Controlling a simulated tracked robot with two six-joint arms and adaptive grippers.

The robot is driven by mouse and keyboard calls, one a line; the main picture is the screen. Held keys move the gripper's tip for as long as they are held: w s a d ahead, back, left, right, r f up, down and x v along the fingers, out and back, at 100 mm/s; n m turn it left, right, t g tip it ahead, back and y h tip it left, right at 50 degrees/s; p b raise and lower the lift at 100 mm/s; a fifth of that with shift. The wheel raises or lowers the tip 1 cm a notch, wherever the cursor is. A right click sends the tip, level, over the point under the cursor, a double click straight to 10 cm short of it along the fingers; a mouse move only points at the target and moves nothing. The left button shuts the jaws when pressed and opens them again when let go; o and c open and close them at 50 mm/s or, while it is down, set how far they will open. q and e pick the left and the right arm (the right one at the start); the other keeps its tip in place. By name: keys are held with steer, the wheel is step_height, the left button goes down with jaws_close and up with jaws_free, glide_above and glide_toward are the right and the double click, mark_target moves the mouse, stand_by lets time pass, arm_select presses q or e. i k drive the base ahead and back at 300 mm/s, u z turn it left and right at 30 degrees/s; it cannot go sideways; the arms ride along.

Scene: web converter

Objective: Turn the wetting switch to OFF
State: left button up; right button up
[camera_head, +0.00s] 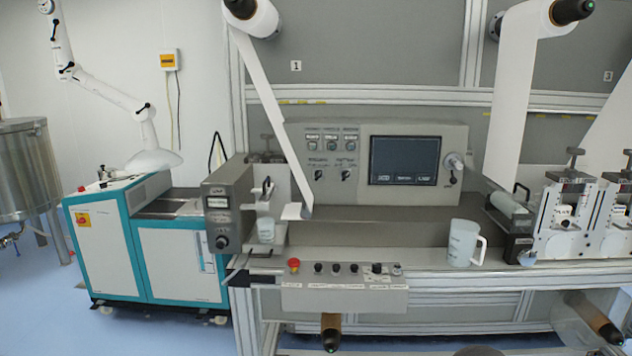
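No switch can be read as the wetting switch, because the labels are too small. A grey box (228,208) at the left has one dark knob (222,242). Neither of my grippers is in view.
A dark screen (405,160) sits on the control panel. A white jug (463,243) stands on the machine's ledge, and a small clear cup (266,229) stands at its left. White web strips (262,90) hang down in front. A teal and white cabinet (180,262) stands left.

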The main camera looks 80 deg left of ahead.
mark_target(345, 174)
steer(key=u, duration=0.05)
steer(key=k, duration=0.7)
steer(key=z, duration=1.5)
steer(key=i, duration=0.1)
steer(key=u, duration=2.95)
steer(key=i, duration=0.75)
